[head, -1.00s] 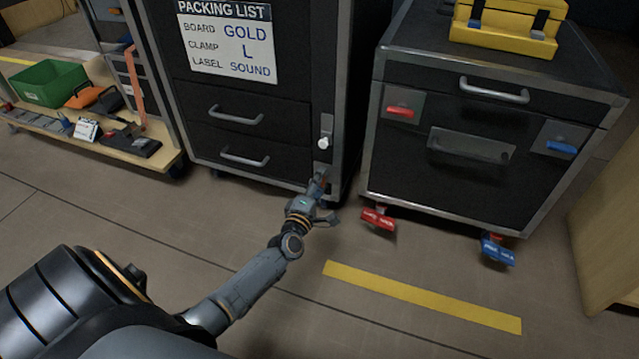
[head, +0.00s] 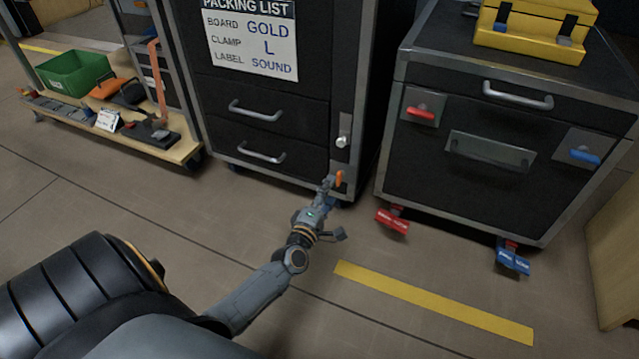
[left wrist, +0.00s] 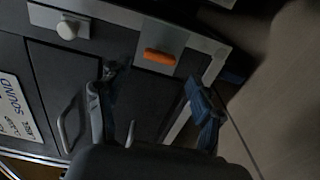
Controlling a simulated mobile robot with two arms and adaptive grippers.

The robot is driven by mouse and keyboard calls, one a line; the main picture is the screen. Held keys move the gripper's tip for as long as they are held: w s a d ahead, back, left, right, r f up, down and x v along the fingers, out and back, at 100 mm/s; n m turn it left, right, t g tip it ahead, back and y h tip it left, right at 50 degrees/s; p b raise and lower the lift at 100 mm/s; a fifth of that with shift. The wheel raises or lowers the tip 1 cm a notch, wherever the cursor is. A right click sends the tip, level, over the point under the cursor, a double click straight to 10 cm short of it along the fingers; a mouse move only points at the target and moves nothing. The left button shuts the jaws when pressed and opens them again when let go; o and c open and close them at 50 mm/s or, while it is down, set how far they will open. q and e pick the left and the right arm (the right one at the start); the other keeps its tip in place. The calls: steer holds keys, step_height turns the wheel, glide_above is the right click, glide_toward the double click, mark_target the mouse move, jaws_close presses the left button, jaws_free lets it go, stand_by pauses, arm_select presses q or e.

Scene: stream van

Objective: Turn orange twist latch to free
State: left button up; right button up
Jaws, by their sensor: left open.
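The orange twist latch (head: 339,178) sits low on the right front edge of the black cabinet, below a silver knob (head: 343,142). In the left wrist view the latch (left wrist: 159,56) is a short orange bar on a light plate, lying nearly crosswise in that picture. My left gripper (head: 327,186) is close to the latch in the head view. In the left wrist view its fingers (left wrist: 158,88) are spread wide, with the latch beyond and between them, and nothing is held. I see no contact with the latch. My right gripper is not in view.
The black cabinet (head: 262,98) has two drawer handles and a packing list (head: 250,40). A second dark cabinet (head: 470,190) with red and blue latches stands to the right. A low wooden cart (head: 180,150) is at left. Floor in front is open, with a yellow strip (head: 430,303).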

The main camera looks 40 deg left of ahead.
arm_select(q)
steer(key=v, duration=0.7)
steer(key=shift+s, duration=0.3)
steer(key=shift+d+r, duration=0.1)
